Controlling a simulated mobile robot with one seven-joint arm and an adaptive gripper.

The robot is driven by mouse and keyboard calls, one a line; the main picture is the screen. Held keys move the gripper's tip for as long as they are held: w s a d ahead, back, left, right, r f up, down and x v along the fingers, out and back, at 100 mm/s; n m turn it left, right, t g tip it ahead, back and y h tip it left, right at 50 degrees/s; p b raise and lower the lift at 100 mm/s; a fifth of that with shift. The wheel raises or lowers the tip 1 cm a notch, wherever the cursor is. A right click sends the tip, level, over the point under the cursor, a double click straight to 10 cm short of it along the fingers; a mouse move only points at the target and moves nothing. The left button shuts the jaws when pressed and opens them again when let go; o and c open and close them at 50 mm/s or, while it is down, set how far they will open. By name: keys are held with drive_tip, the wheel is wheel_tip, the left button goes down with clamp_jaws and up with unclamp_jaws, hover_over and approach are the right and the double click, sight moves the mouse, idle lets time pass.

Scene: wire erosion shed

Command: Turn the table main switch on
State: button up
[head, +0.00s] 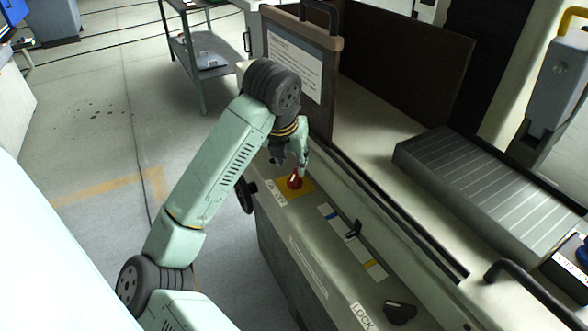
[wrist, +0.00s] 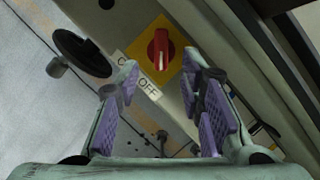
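The table main switch is a red rotary knob (head: 294,181) on a yellow plate, on top of the machine's front ledge. In the wrist view the red knob (wrist: 160,49) shows ahead of the fingers, with a pale line on it running roughly up and down the picture. A white label (wrist: 147,88) beside the plate reads OFF at one end; its other end is partly hidden by a finger. My gripper (head: 291,160) is just above the knob, pointing down. In the wrist view my gripper (wrist: 162,76) is open, its purple pads apart with nothing between them.
A black handwheel (head: 245,195) sticks out from the ledge's side near the knob. Further along the ledge are a small black lever (head: 352,229) and a black knob (head: 400,311) by a LOCK label. A brown-framed panel (head: 302,65) stands close behind my wrist.

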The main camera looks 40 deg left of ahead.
sight(295, 175)
drive_tip(key=p+x, duration=0.1)
drive_tip(key=x, duration=0.6)
drive_tip(key=shift+w, duration=0.1)
drive_tip(key=shift+d, duration=0.1)
drive_tip(key=shift+c, duration=0.5)
clamp_jaws()
